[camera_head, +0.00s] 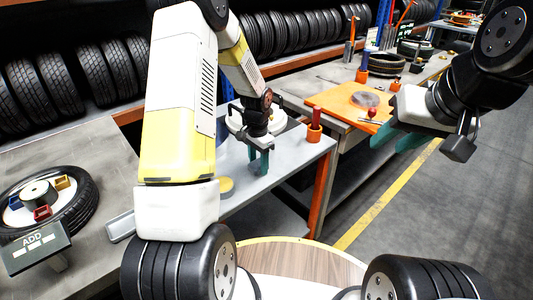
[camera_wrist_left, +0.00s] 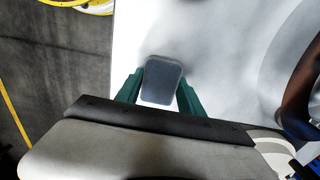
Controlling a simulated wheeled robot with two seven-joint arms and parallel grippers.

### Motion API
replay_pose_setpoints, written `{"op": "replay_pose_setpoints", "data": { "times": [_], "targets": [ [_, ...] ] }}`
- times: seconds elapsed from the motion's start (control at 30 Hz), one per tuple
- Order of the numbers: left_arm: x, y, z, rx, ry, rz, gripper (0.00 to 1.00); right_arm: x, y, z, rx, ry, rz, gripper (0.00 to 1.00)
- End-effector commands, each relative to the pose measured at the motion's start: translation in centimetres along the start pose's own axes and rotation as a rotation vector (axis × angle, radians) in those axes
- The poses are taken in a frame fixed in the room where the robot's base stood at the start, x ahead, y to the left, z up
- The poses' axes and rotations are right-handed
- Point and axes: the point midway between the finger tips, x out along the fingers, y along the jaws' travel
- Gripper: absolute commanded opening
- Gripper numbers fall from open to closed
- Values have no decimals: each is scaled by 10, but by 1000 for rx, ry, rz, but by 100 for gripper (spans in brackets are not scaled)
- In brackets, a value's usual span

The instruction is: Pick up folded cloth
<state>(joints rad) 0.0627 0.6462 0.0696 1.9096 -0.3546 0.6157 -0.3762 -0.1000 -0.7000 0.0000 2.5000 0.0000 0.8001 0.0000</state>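A grey-blue, rounded rectangular pad with a pale edge, likely the folded cloth (camera_wrist_left: 163,78), lies on the pale tabletop in the left wrist view. My left gripper (camera_wrist_left: 160,90) has its green fingers apart, one on each side of the cloth. I cannot tell whether the fingers touch it. In the head view my left gripper (camera_head: 260,163) points down over the small grey table (camera_head: 300,150), and I cannot make out the cloth there. My right gripper (camera_head: 398,141) hangs at the right, its green fingers apart, with nothing visible between them.
An orange cup with a red tool (camera_head: 314,131) stands at the table's right edge. A yellow round item (camera_head: 226,187) lies near its front. An orange mat (camera_head: 345,102) with a clear dish lies on the bench behind.

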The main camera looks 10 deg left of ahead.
Motion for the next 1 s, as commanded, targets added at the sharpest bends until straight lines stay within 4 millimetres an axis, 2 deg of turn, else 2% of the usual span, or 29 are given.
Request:
{"op": "replay_pose_setpoints", "data": {
  "times": [0.03,0.17,0.53,0.67,0.8,1.0],
  "targets": [
    [0,0,0,0,0,0,30,0,0,0,0,0,0,36],
    [0,0,0,0,0,0,5,0,0,0,0,0,0,36],
    [-6,0,0,0,2,-1,5,0,0,0,0,0,0,36],
    [-18,-1,0,0,2,-2,5,0,0,0,0,0,0,36],
    [-38,-1,-1,-1,4,-3,5,0,0,0,0,0,0,36],
    [-40,22,40,0,-1,0,5,0,0,0,0,0,0,36]
  ]
}}
